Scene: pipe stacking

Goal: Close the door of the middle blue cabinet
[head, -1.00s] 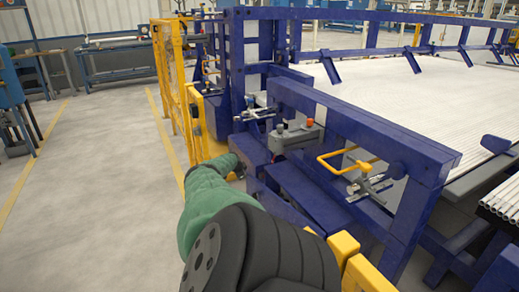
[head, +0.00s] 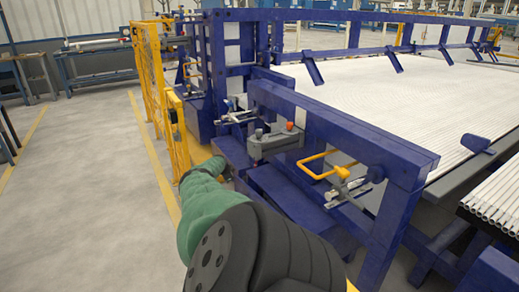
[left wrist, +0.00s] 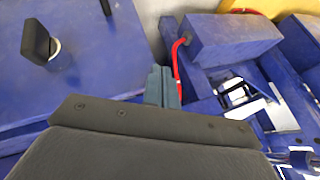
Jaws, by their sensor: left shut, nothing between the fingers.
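My left arm (head: 205,215), in a green sleeve, reaches from the bottom of the head view toward the low blue machine frame. Its gripper end is mostly hidden there behind the arm and blue parts. In the left wrist view, the fingers of my left gripper (left wrist: 163,82) are together and empty, pointing between blue parts. A broad blue panel (left wrist: 90,85) with a black knob-like handle (left wrist: 38,42) lies left of the fingers; it may be the cabinet door. I cannot tell whether the fingers touch it or how far the door is open. My right gripper is not in view.
A blue box (left wrist: 230,38) with a red cable (left wrist: 177,65) is right of the fingers. A grey control box (head: 275,142) and yellow handle (head: 318,163) stand near the arm. A yellow fence (head: 160,95) borders clear floor (head: 75,200) at left. Pipes (head: 490,200) lie at right.

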